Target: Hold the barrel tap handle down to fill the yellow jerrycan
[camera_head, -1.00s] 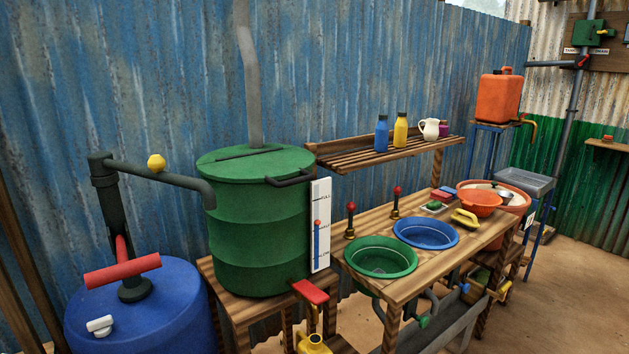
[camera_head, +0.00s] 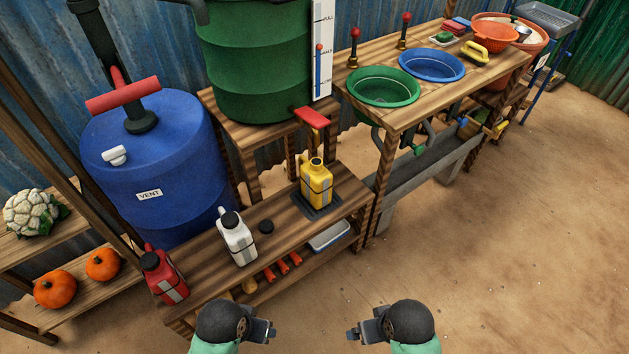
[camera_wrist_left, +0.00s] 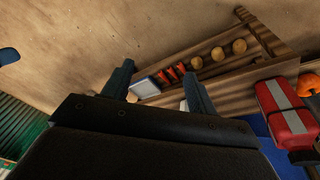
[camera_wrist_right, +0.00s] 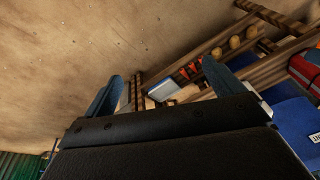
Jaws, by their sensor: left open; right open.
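The yellow jerrycan (camera_head: 316,186) stands upright on a dark square plate at the right end of the low wooden bench. The red tap handle (camera_head: 312,117) sticks out from the bottom of the green barrel (camera_head: 258,62), just above the jerrycan's mouth. My left gripper (camera_head: 272,331) is open and empty, in front of the bench. My right gripper (camera_head: 350,334) is open and empty to its right. Both are well apart from the jerrycan and handle.
A white jerrycan (camera_head: 237,239), a black cap (camera_head: 266,227) and a red jerrycan (camera_head: 163,275) are on the bench. A blue drum (camera_head: 155,180) stands behind. The washing table with a green basin (camera_head: 383,87) is at right. Bare ground (camera_head: 480,260) lies at front right.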

